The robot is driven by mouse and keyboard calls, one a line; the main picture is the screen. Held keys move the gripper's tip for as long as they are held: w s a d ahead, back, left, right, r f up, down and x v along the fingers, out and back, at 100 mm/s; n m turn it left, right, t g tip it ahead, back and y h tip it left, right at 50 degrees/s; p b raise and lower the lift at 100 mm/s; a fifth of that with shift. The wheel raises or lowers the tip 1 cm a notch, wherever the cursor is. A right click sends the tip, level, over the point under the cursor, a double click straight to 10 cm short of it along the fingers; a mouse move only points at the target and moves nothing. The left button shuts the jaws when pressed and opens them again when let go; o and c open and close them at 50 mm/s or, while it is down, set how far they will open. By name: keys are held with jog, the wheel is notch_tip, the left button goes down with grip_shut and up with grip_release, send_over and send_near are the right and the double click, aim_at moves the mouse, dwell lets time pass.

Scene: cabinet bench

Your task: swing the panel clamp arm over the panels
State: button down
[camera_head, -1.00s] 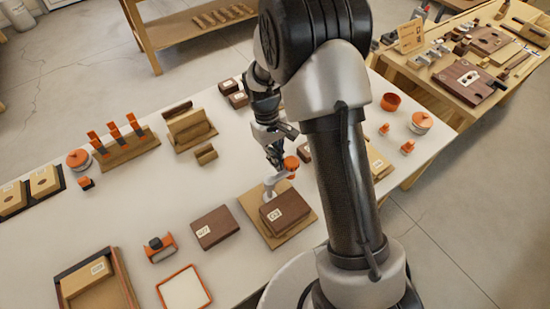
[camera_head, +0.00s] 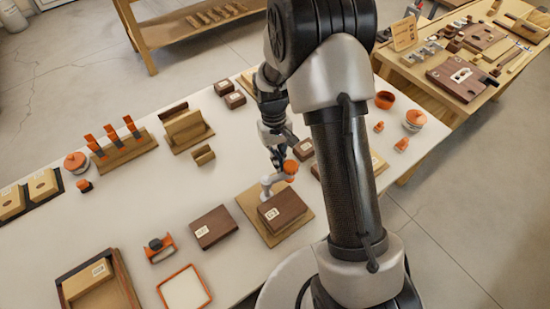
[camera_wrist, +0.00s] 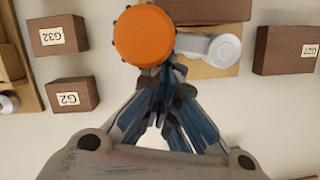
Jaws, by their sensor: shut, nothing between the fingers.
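The panel clamp has a grey arm (camera_wrist: 195,43) with a round orange knob (camera_head: 290,167) at its free end and a pale round pivot (camera_wrist: 225,50). The arm points away from the stacked dark brown panels (camera_head: 283,208) and lies beside them, not over them. The panels sit on a tan board (camera_head: 248,204). My gripper (camera_head: 278,162) is shut and empty, low beside the knob. In the wrist view its fingertips (camera_wrist: 165,75) are close to the edge of the knob (camera_wrist: 144,36); contact cannot be told.
A loose dark panel (camera_head: 213,227) lies left of the board. An orange-handled tool (camera_head: 160,248) and a framed tray (camera_head: 105,283) stand farther left.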

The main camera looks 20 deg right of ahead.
aim_at(290, 164)
jog(key=s+m, duration=0.1)
jog(key=m, duration=0.1)
jog(key=s+d+m+p, duration=0.1)
jog(key=shift+d+r+m+y, duration=0.15)
jog(key=shift+m+y, duration=0.25)
jog(key=m, duration=0.1)
jog(key=s+m+p, duration=0.1)
jog(key=s+m, duration=0.1)
jog(key=shift+d+m+t+y, duration=0.25)
jog(key=shift+m+t+y, duration=0.05)
jog(key=shift+y, duration=0.1)
jog(key=s+m, duration=0.1)
jog(key=m, duration=0.1)
jog(key=s+m+p, duration=0.1)
jog(key=m, duration=0.1)
jog(key=shift+s+a+t+y, duration=0.15)
jog(key=shift+s+t+y, duration=0.15)
jog(key=shift+s+y, duration=0.1)
jog(key=shift+s+a+m+t, duration=0.25)
jog(key=shift+s+m, duration=0.2)
jog(key=shift+m, duration=0.5)
jog(key=shift+s+a+m+t, duration=0.2)
jog(key=shift+s+m, duration=0.2)
jog(key=shift+m, duration=0.55)
